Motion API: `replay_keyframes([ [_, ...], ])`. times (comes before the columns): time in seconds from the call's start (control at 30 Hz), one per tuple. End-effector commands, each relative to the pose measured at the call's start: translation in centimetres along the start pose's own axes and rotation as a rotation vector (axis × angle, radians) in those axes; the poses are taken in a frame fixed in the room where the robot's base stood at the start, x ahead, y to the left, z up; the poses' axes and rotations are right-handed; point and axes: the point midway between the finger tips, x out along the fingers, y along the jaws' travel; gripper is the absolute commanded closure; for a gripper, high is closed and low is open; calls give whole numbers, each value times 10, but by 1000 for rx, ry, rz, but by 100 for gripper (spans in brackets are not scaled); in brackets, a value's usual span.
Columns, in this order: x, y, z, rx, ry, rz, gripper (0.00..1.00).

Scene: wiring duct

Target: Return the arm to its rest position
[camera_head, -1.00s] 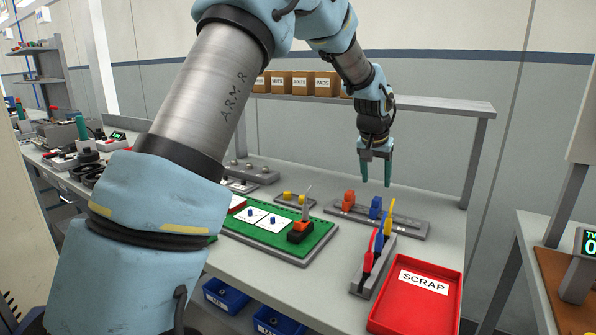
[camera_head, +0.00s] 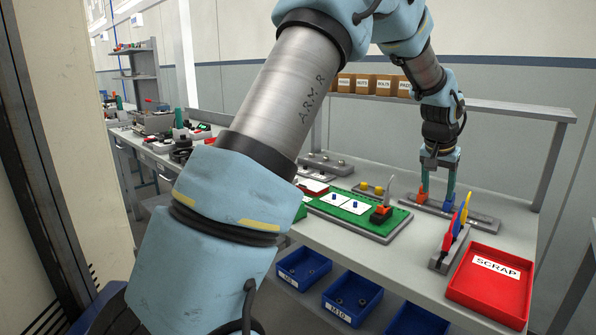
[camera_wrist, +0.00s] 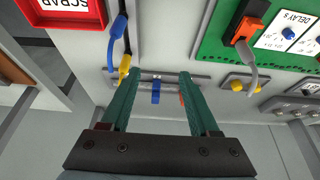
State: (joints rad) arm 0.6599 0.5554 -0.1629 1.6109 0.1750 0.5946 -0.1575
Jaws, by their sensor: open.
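My gripper (camera_head: 436,200) is open, with its two teal fingers pointing down over the back of the bench. Nothing is held between them. In the head view the fingers overlap an orange piece and a blue piece on a grey rail (camera_head: 475,219). In the wrist view the open fingers (camera_wrist: 160,76) frame the blue piece (camera_wrist: 155,93), and the orange piece (camera_wrist: 181,99) is mostly hidden behind one finger. I cannot tell the exact height of the fingertips above the rail. My arm is raised and stretched out over the bench.
A red SCRAP tray (camera_head: 462,285) is at the front right, beside a grey holder (camera_head: 442,263) with upright red, blue and yellow items. A green board (camera_head: 390,230) carries an orange plug (camera_head: 381,214). Boxes (camera_head: 363,84) stand on the rear shelf; blue bins (camera_head: 352,303) hang below.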

Motion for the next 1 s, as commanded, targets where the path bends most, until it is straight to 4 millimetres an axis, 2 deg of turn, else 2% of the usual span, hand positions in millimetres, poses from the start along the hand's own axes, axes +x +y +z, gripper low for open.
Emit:
replay_keyframes([
  [0.07, -1, -3, 2, -4, -1, -2, 38],
  [0.37, -10, -42, 31, -55, -28, -28, 38],
  [0.57, -21, -81, 66, -113, -55, -55, 38],
  [0.67, -28, -104, 92, -155, -75, -70, 38],
  [0.77, -39, -131, 128, -210, -98, -91, 38],
  [0.87, -54, -161, 178, -288, -130, -114, 38],
  [1.0, -78, -192, 268, -426, -180, -144, 38],
])
